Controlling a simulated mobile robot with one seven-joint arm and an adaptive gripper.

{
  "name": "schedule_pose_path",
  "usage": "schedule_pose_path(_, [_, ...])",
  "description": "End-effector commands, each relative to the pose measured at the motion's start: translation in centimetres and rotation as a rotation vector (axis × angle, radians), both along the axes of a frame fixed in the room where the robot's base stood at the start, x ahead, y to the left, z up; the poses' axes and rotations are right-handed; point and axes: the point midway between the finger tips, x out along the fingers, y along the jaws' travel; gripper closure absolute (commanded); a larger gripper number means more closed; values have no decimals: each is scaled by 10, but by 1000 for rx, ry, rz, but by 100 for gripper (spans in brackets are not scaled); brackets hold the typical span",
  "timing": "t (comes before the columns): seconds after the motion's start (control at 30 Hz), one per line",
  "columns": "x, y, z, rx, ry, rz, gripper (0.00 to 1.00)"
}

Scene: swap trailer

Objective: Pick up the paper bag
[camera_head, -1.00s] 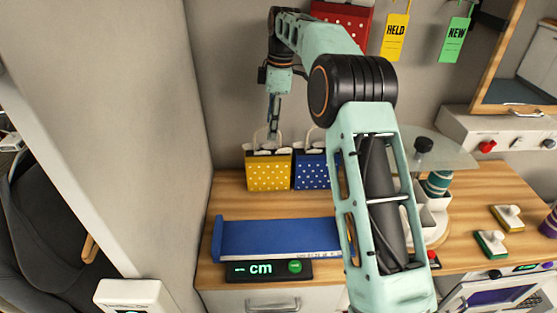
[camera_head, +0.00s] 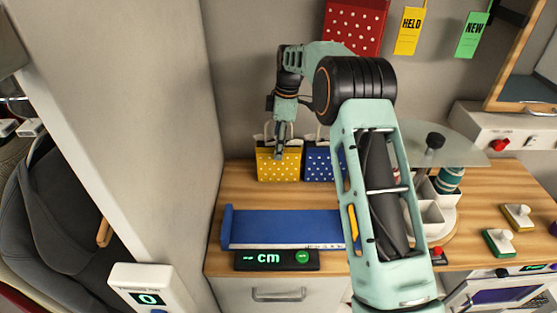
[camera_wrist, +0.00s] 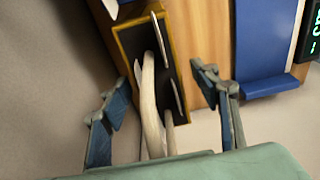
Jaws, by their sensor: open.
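A yellow paper bag with white dots (camera_head: 279,164) stands upright on the wooden counter against the back wall. A blue dotted paper bag (camera_head: 318,163) stands just right of it, partly hidden by my arm. My gripper (camera_head: 279,150) is at the yellow bag's top, pointing down. In the wrist view, my gripper (camera_wrist: 160,85) is open, with one finger on each side of the yellow bag's pale handles (camera_wrist: 149,100). The yellow bag's rim (camera_wrist: 183,75) and dark inside show beneath. I cannot tell whether the fingers touch anything.
A blue measuring board (camera_head: 285,228) with a "cm" display (camera_head: 278,260) lies in front of the bags. A red dotted bag (camera_head: 354,25) is above at the back wall. A round glass plate (camera_head: 445,150) and an organizer (camera_head: 432,212) stand right of my arm. A wall is close left.

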Motion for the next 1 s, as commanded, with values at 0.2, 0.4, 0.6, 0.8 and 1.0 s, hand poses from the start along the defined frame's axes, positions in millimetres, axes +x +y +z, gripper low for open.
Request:
schedule_pose_path(0.2, [0,0,0,0,0,0,52])
schedule_pose_path(0.4, [0,0,0,0,-1,0,74])
schedule_pose_path(0.6, [0,0,1,0,-1,0,96])
schedule_pose_path(0.8, [0,0,1,0,-2,0,100])
schedule_pose_path(1.0, [1,0,3,0,-2,0,100])
